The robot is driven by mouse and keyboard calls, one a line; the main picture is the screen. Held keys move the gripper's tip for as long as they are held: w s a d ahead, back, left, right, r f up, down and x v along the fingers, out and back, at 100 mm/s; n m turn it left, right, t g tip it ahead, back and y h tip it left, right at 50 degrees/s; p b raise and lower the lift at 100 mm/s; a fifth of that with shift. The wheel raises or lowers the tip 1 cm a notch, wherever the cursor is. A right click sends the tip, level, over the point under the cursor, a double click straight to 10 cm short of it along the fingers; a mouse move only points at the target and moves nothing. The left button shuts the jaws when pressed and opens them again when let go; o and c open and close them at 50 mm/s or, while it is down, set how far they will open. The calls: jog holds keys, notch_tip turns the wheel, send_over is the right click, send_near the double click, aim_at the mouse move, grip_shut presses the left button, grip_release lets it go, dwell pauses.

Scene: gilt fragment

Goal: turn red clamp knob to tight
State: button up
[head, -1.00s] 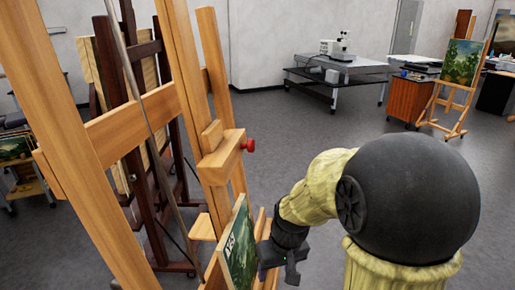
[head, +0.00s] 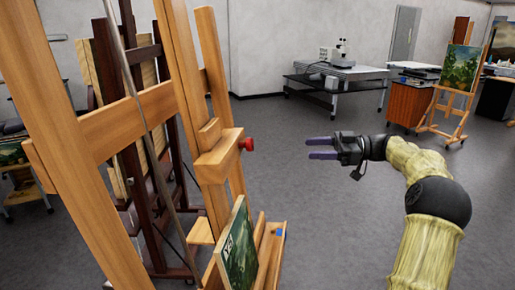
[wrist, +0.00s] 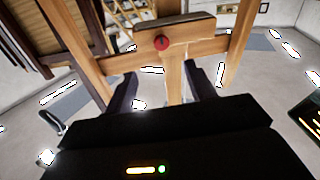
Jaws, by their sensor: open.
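The red clamp knob (head: 246,144) sticks out from the right side of the wooden clamp block (head: 220,158) on the easel's upright. In the wrist view the knob (wrist: 161,42) faces the camera, above and between the fingers. My gripper (head: 308,149) is open and empty, with its two purple fingers pointing left toward the knob. A clear gap separates the fingertips from the knob in the head view. In the wrist view the dark fingers (wrist: 163,88) spread on both sides of the easel's upright in the picture. I cannot tell the knob's tightness.
The wooden easel (head: 130,120) fills the left side. A small landscape painting (head: 238,256) rests on its lower ledge (head: 266,250), with a small blue thing (head: 279,233) there. A dark easel stands behind. The grey floor (head: 290,125) around my gripper is free.

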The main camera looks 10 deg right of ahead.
aim_at(252, 144)
jog(key=shift+s+d+r+n, duration=0.15)
jog(key=shift+d+r+n, duration=0.15)
jog(key=shift+d+r, duration=0.05)
jog(key=p+x, duration=0.2)
jog(key=x, duration=0.3)
jog(key=p+x, duration=0.2)
jog(key=x, duration=0.4)
jog(key=p+x, duration=0.2)
jog(key=x, duration=0.3)
jog(key=shift+a+r+p, duration=0.25)
jog(key=shift+r+p, duration=0.1)
jog(key=shift+a+f, duration=0.15)
jog(key=shift+a, duration=0.35)
jog(key=c, duration=1)
